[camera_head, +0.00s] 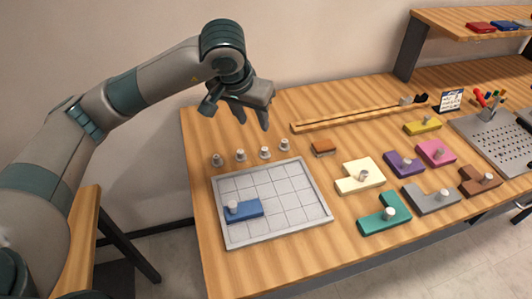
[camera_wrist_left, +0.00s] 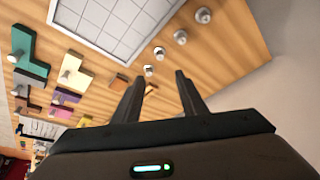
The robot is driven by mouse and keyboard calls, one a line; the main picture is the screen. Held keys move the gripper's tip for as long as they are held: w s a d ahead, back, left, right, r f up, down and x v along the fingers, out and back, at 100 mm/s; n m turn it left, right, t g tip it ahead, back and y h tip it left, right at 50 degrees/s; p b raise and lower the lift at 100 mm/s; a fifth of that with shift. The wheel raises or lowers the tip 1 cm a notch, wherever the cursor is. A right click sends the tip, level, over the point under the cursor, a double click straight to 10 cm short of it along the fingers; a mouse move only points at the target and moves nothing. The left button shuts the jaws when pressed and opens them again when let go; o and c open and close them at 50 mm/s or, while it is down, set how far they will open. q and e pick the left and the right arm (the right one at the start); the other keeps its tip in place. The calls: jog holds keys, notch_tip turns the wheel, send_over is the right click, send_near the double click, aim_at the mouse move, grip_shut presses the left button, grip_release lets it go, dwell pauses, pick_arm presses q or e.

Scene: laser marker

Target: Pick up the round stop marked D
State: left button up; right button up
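Several small round metal stops stand in a row behind the grid tray; (camera_head: 217,160) is the leftmost stop, and the rightmost stop (camera_head: 284,145) sits a little apart from its neighbour. No letters can be read on them, so I cannot tell which is D. The row also shows in the left wrist view, with one stop (camera_wrist_left: 203,15) nearest the top and another stop (camera_wrist_left: 148,71) close to the fingertips in the picture. My left gripper (camera_head: 253,121) is open and empty, above the table behind the row, fingers pointing down. My right gripper is out of view.
The grid tray (camera_head: 290,205) holds a blue knobbed piece (camera_head: 246,209). Knobbed pieces, including a cream one (camera_head: 352,183) and a teal one (camera_head: 378,222), lie to the right. A small orange-brown block (camera_head: 324,148) and a long wooden strip (camera_head: 350,118) lie behind.

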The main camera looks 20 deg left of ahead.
pick_arm(q)
jog(key=shift+f, duration=0.1)
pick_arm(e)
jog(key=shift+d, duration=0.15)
pick_arm(q)
jog(key=p, duration=0.3)
send_near(265, 152)
jog(key=w+f, duration=0.1)
jog(key=w+f+p, duration=0.1)
jog(key=shift+w+a+f, duration=0.1)
jog(key=shift+a+f, duration=0.05)
jog(key=shift+f, duration=0.2)
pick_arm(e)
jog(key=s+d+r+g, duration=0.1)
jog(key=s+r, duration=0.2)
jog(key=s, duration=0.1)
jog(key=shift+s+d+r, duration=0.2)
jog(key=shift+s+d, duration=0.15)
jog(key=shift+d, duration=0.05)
pick_arm(q)
jog(key=shift+p, duration=0.3)
